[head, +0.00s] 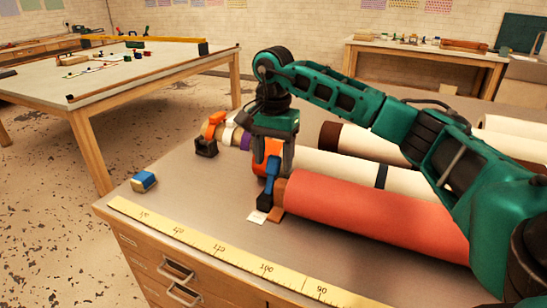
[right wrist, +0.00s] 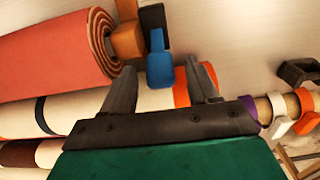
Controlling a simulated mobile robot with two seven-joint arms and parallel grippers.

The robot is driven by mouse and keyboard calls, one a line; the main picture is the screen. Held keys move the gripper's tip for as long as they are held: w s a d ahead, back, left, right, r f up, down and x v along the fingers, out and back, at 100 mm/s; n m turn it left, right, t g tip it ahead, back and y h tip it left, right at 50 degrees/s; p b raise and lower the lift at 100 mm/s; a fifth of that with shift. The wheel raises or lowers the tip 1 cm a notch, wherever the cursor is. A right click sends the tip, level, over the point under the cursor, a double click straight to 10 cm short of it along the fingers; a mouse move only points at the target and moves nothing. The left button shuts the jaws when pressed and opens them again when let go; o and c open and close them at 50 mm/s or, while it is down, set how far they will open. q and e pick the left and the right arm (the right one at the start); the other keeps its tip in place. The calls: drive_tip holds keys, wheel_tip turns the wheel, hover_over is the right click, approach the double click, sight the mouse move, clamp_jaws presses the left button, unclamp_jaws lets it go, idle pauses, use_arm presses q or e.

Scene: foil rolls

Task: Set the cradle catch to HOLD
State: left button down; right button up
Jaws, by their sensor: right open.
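My right gripper (head: 273,163) is open above the catch, one finger on each side of the lever in the picture. I cannot tell whether either finger touches it. A small white card (head: 257,217) lies by the catch; its lettering is too small to read. My left gripper is out of view.
Cream rolls (head: 345,168) lie beside the red one.

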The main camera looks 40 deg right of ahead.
drive_tip(key=shift+f, duration=0.25)
clamp_jaws()
idle(0.5)
